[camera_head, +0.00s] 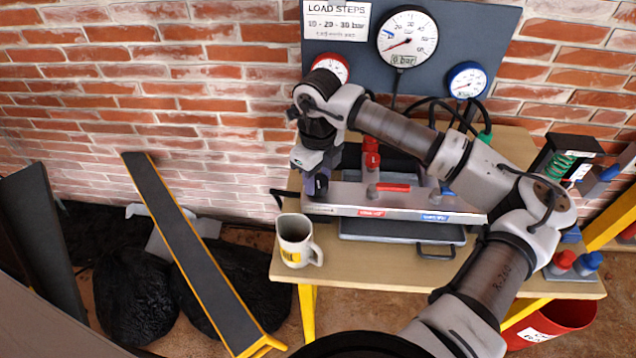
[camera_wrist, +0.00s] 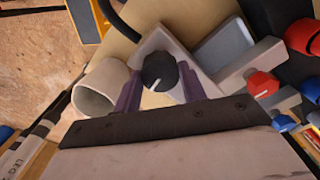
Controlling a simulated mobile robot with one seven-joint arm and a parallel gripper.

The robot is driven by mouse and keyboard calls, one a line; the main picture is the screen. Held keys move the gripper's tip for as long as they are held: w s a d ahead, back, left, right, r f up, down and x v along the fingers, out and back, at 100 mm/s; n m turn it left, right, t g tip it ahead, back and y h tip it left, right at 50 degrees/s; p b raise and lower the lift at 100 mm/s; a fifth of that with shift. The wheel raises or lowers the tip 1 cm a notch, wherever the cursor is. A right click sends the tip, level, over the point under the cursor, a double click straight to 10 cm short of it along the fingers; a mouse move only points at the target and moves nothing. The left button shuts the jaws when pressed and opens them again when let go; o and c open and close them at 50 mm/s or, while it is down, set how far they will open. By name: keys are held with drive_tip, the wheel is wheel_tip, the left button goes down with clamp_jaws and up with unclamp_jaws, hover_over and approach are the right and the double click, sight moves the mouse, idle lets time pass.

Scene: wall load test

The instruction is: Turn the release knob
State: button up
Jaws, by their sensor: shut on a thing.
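The release knob (camera_wrist: 160,72) is a round black knob with a white pointer line, on a light grey block in the wrist view. My gripper (camera_wrist: 159,82) has its two purple fingers on either side of the knob and is shut on it. In the head view my gripper (camera_head: 317,182) is at the left end of the silver pump unit (camera_head: 345,193), and the knob is hidden or too small to tell there. The pump has a red lever (camera_head: 392,187). The large gauge (camera_head: 407,38) above shows "0 bar".
A white mug (camera_head: 291,240) stands at the front left of the wooden table (camera_head: 500,270), close to my gripper; it also shows in the wrist view (camera_wrist: 98,88). Red and blue caps (camera_head: 563,262) stand at the right. A gauge panel (camera_head: 470,20) stands behind.

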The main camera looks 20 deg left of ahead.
sight(318, 181)
drive_tip(key=n+b, duration=0.1)
drive_tip(key=b, duration=0.1)
drive_tip(key=n+b, duration=0.1)
drive_tip(key=shift+f+n+b, duration=0.3)
drive_tip(key=shift+n+b, duration=0.1)
drive_tip(key=n+b, duration=0.4)
drive_tip(key=shift+r+n, duration=0.1)
drive_tip(key=shift+n, duration=0.2)
drive_tip(key=n+b, duration=0.2)
drive_tip(key=n, duration=0.2)
drive_tip(key=shift+r+b, duration=0.15)
drive_tip(key=shift+b, duration=0.2)
drive_tip(key=shift+r+n+b, duration=0.1)
drive_tip(key=shift+n+b, duration=0.5)
drive_tip(key=shift+n, duration=1.5)
drive_tip(key=o, duration=1)
wheel_tip(318, 181, up, 14)
drive_tip(key=shift+f, duration=0.1)
drive_tip(key=shift+s, duration=0.1)
